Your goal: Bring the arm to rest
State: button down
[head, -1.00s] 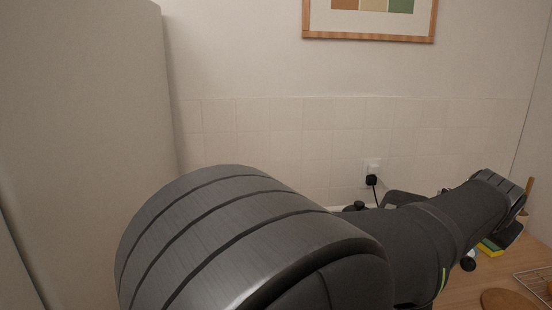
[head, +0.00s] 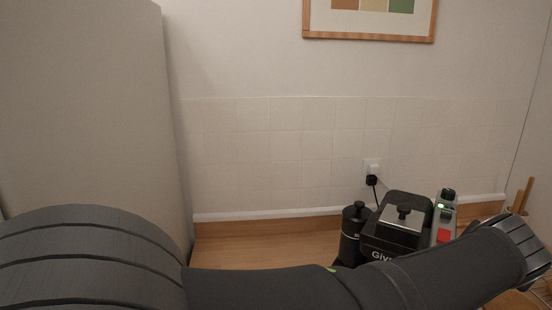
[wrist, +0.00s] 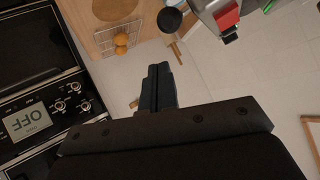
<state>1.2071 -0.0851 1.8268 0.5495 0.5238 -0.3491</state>
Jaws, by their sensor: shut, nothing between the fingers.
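My gripper (wrist: 158,85) shows in the wrist view as two dark fingers shut together with nothing between them. It points into open space, apart from the worktop and the objects around it. In the head view my arm runs low across the bottom from left to right. Its far end is at the right edge, and the fingers cannot be made out there.
A black appliance (head: 398,226), a dark mill (head: 352,236) and a grey device with a red part (head: 443,236) stand behind my arm. The wrist view shows an oven panel (wrist: 45,112) reading OFF and a wire rack (wrist: 107,42) with round brown items.

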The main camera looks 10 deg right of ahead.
jog(key=s+a, duration=0.5)
jog(key=w+d+r+g+y, duration=0.2)
jog(key=w+d, duration=0.5)
jog(key=w, duration=0.1)
jog(key=w+d+r+g+y, duration=0.2)
jog(key=w+d, duration=0.5)
jog(key=w, duration=0.1)
jog(key=shift+w+r, duration=0.3)
jog(key=shift+r, duration=0.1)
dwell(0.6)
